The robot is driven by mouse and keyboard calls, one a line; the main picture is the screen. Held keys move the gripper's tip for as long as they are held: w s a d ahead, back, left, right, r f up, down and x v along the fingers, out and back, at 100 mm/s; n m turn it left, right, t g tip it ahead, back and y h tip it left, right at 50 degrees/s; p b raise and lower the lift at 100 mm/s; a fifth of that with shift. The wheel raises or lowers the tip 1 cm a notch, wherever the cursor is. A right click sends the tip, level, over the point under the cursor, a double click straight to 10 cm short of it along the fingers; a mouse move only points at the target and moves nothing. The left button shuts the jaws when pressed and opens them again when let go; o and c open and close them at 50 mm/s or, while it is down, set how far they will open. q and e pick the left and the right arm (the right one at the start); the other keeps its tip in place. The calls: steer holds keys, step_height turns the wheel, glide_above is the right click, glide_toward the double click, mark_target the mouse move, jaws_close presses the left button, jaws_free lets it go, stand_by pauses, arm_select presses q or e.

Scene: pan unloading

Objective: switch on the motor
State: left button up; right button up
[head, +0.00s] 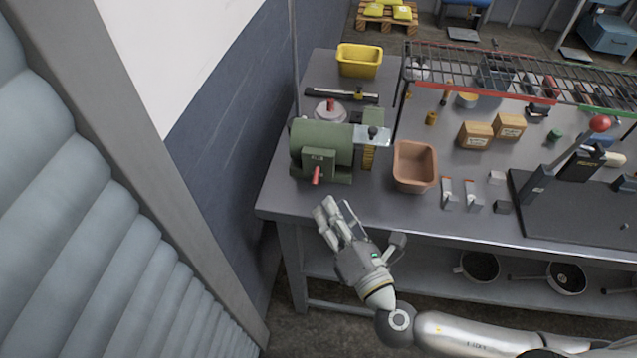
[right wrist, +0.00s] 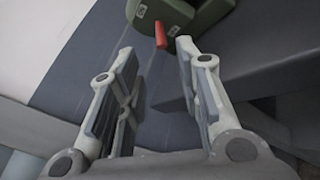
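The motor (head: 322,140) is a green machine at the left end of the workbench. A red switch lever (head: 316,175) sticks out of the green box on its front. In the right wrist view the red lever (right wrist: 160,35) shows at the top, beyond the fingertips and between their lines, with part of the green motor (right wrist: 190,14) behind it. My right gripper (head: 335,208) is just in front of the bench edge, below the lever and apart from it. Its fingers (right wrist: 155,55) are spread with nothing between them. My left gripper is in neither view.
The grey workbench (head: 385,205) carries a terracotta bin (head: 415,166) right of the motor and a yellow bin (head: 359,60) behind it. A wire rack (head: 490,65) stands at the back. A dark wall (head: 225,130) runs close along the left. Pans (head: 480,266) sit on the lower shelf.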

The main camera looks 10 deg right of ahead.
mark_target(316, 185)
steer(key=p+x, duration=0.1)
steer(key=x, duration=0.5)
steer(key=shift+w+a, duration=0.1)
steer(key=shift+w, duration=0.1)
steer(key=shift+w+a, duration=0.1)
steer(key=shift+w, duration=0.3)
steer(key=shift+w+f, duration=0.1)
steer(key=c, duration=0.6)
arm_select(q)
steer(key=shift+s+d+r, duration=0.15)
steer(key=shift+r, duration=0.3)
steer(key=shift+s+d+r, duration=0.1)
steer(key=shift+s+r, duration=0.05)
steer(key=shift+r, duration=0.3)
arm_select(e)
jaws_close()
